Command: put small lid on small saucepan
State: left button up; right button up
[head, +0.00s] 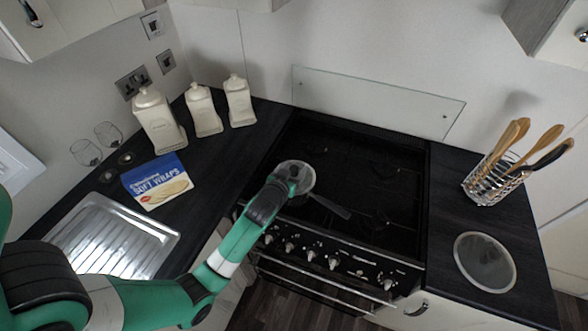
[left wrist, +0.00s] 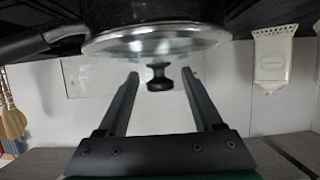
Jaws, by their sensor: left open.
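The small saucepan (left wrist: 190,12) is dark and stands on the hob, its handle (head: 330,206) pointing to the lower right in the head view. The small lid (head: 307,172) is round glass with a black knob (left wrist: 159,83). In the left wrist view, which is upside down, the lid (left wrist: 205,38) lies across the saucepan's rim and looks about level. My left gripper (left wrist: 160,74) is open, with its fingertips on either side of the knob and gaps showing. In the head view the gripper (head: 287,180) covers part of the lid and saucepan. My right gripper is not visible.
A round glass disc (head: 485,262) lies on the right counter, below a utensil rack (head: 494,183). White canisters (head: 204,110), a wraps packet (head: 157,182) and a metal drainer (head: 113,240) occupy the left counter. The rest of the black hob (head: 385,200) is clear.

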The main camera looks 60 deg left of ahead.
pick_arm(q)
jog(key=shift+r, duration=0.1)
jog(key=shift+r+p, duration=0.35)
jog(key=shift+p, duration=0.1)
jog(key=v, duration=0.7)
jog(key=shift+w, duration=0.1)
jog(key=p+v, duration=0.2)
jog(key=v, duration=0.3)
jog(key=shift+d, duration=0.1)
